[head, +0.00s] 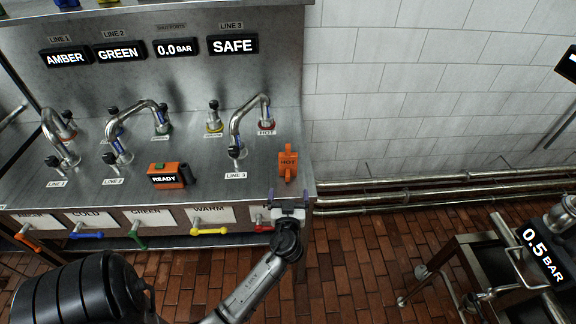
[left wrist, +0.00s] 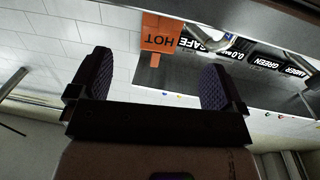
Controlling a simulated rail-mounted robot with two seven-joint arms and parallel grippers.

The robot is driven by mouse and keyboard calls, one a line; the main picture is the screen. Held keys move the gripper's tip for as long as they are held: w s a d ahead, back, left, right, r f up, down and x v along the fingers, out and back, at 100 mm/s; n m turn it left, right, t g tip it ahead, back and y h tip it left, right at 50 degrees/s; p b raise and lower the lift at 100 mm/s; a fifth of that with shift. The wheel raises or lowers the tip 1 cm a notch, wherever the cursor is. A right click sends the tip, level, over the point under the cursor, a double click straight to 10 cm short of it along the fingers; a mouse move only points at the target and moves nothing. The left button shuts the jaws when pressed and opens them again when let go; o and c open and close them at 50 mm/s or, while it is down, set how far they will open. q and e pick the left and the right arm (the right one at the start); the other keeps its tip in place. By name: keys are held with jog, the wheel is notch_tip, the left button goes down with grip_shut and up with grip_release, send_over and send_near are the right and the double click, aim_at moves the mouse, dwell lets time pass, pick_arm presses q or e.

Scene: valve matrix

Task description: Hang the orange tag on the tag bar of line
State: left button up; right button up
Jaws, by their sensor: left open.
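The orange tag (head: 288,162), marked HOT, is upright near the right end of the steel bench top. It also shows in the left wrist view (left wrist: 160,40), beyond the fingers and between them. My left gripper (head: 288,194) is at the bench's front right edge, just in front of the tag. Its two fingers are spread, with nothing between them, and the tag is apart from them. The LINE 3 label (head: 235,175) lies to the left of the tag, below a curved pipe (head: 240,118). I cannot make out a tag bar for certain. My right gripper is not in view.
An orange and black READY device (head: 168,176) lies on the bench. Coloured lever handles, including a yellow one (head: 209,231), stick out along the bench front. Display panels, one reading SAFE (head: 232,45), hang behind. A metal cart (head: 480,262) stands at the right; brick floor lies between.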

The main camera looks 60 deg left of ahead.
aim_at(288, 177)
pick_arm(q)
jog(key=shift+s+p+x, duration=0.1)
jog(key=shift+p+x, duration=0.1)
jog(key=shift+x, duration=2.3)
jog(key=shift+s+p+x, duration=0.15)
jog(key=shift+x, duration=2.4)
jog(key=shift+a, duration=0.15)
jog(key=c, duration=1.2)
jog(key=shift+o, duration=0.2)
